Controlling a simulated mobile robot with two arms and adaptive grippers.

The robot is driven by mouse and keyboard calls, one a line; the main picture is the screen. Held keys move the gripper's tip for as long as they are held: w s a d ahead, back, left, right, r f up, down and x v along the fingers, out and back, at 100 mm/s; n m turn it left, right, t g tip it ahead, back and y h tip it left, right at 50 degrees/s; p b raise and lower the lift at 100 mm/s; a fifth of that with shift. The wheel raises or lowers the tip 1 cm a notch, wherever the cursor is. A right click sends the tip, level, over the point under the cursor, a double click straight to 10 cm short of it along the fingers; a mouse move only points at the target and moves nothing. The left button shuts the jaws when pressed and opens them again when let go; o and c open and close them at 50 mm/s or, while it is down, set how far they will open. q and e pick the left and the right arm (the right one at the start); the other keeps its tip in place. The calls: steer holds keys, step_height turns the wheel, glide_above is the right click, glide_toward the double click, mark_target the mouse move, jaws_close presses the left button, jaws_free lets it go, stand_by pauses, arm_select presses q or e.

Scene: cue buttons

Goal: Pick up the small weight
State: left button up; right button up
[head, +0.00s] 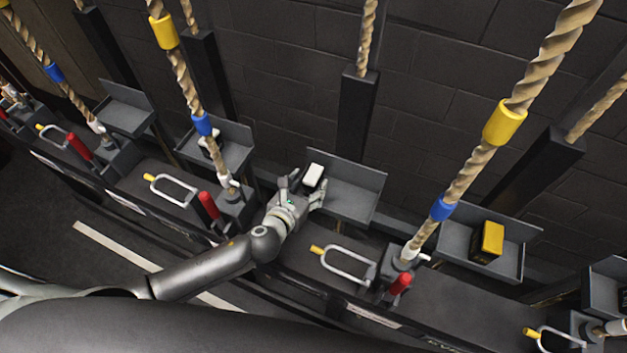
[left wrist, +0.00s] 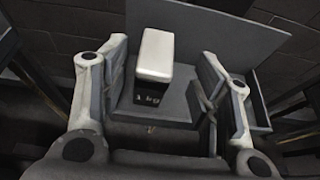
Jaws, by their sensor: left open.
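The small weight is a white block (head: 313,174) with a dark lower part, standing in a grey wall tray (head: 352,198) at the middle of the head view. In the left wrist view the weight (left wrist: 154,56) reads "1 kg" and stands between the fingers. My left gripper (head: 305,186) is open around the weight's near side. The left wrist view shows its two fingers (left wrist: 160,84) to either side of the weight, with gaps, not closed on it. My right gripper is not in view.
A yellow block (head: 487,241) stands in another tray (head: 512,259) at the right. Thick ropes with yellow and blue bands rise from the bench. A metal handle (head: 345,262) and a red lever (head: 400,284) stand in front of the tray. A brick wall is behind.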

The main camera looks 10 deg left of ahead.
mark_target(315, 171)
arm_select(q)
steer(key=x, duration=0.4)
steer(key=shift+w+a+r, duration=0.2)
steer(key=shift+w, duration=0.35)
steer(key=shift+c, duration=0.9)
jaws_close()
steer(key=shift+w+d+r, duration=0.1)
steer(key=shift+w+r, duration=0.05)
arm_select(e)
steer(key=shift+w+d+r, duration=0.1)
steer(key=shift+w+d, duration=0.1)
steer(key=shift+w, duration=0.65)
